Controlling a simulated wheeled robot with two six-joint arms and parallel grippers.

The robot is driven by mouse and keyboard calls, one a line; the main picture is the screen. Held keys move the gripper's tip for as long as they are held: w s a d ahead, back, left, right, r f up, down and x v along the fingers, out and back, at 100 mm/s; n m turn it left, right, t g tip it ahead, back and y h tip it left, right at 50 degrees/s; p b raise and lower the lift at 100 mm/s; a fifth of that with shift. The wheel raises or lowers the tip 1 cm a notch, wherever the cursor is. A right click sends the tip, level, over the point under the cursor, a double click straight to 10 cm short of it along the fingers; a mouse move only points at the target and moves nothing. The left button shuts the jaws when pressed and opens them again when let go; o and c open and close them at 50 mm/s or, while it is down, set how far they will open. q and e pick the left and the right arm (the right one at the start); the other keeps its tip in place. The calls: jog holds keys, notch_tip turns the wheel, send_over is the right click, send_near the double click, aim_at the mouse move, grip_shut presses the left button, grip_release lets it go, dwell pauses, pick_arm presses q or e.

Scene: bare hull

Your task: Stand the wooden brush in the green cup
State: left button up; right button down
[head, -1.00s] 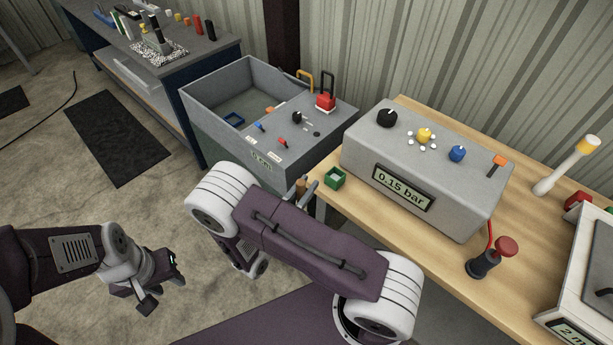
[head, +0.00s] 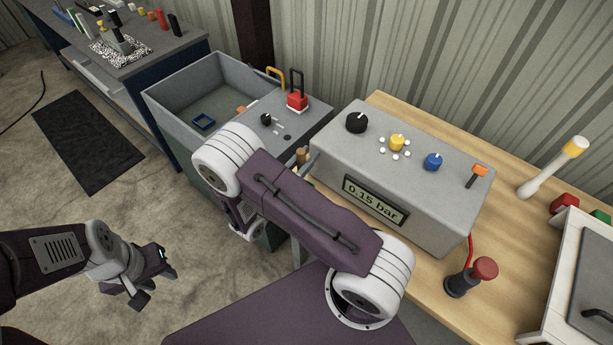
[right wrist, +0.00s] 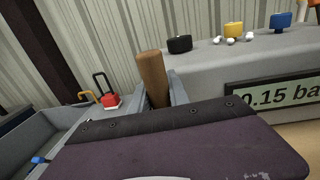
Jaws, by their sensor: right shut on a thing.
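The wooden brush shows in the right wrist view as a brown round handle (right wrist: 152,76), standing roughly upright between the grey fingers of my right gripper (right wrist: 160,98). The gripper is shut on it. In the head view only a small bit of the brush (head: 301,156) shows past my right arm, beside the grey box. Its lower end is hidden. The green cup is in neither view now; in the head view my right arm covers the near left corner of the wooden table. My left gripper (head: 154,283) is open and empty above the floor at the left.
A grey box with a pressure display (head: 404,180) stands on the wooden table (head: 418,243), close to my right gripper. A grey bin (head: 174,108) with a control panel and a red padlock (head: 297,101) lies left of it.

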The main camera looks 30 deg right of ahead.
jog(key=f, duration=0.5)
jog(key=shift+w+d+f, duration=0.1)
jog(key=shift+d+f, duration=0.1)
jog(key=shift+f, duration=0.1)
jog(key=shift+w+d+f, duration=0.1)
jog(key=shift+f, duration=0.1)
jog(key=c, duration=1.3)
grip_release()
pick_arm(q)
jog(key=shift+w+d+f, duration=0.1)
jog(key=shift+w+d, duration=0.05)
jog(key=shift+d, duration=0.05)
pick_arm(e)
jog(key=shift+o, duration=0.2)
